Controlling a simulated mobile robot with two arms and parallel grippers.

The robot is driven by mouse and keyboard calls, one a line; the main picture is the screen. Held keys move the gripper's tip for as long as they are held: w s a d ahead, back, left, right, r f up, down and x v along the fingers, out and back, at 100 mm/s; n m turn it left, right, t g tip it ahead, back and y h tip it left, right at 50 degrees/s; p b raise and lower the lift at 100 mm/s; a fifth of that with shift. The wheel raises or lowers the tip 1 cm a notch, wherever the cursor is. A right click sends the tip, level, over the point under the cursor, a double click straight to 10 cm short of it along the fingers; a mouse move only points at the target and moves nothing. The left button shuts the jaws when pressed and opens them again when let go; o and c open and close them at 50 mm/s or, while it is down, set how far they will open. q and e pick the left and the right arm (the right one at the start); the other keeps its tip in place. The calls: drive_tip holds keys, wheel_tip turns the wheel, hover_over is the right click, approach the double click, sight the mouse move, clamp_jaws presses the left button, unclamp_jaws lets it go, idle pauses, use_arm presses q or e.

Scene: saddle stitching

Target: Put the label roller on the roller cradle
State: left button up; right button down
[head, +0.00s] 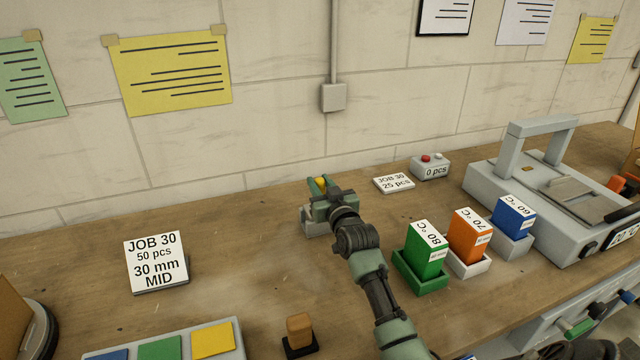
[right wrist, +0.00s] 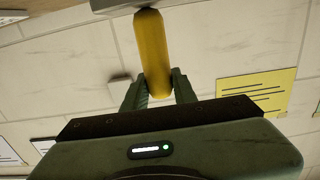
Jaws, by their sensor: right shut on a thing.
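My right gripper (head: 319,186) is shut on the label roller, whose yellow handle (head: 322,182) shows as a small patch between the fingers in the head view. In the right wrist view, the yellow handle (right wrist: 152,50) stands out past the fingers of the right gripper (right wrist: 159,80), with a dark far end against a grey piece (right wrist: 118,4) at the top edge. A grey block (head: 311,224), likely the roller cradle, is right under and behind the gripper and partly hidden by it. I cannot tell whether the roller rests on it. My left gripper is not in view.
Green (head: 426,248), orange (head: 470,235) and blue (head: 513,217) temperature blocks stand in holders right of my arm. A grey machine (head: 530,185) is farther right. A job card (head: 156,262) stands at left, and a brown block (head: 300,328) in front. The bench between is clear.

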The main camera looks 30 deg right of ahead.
drive_tip(key=shift+r, duration=0.1)
drive_tip(key=c, duration=1.1)
unclamp_jaws()
drive_tip(key=b+v, duration=0.1)
drive_tip(key=v, duration=1.1)
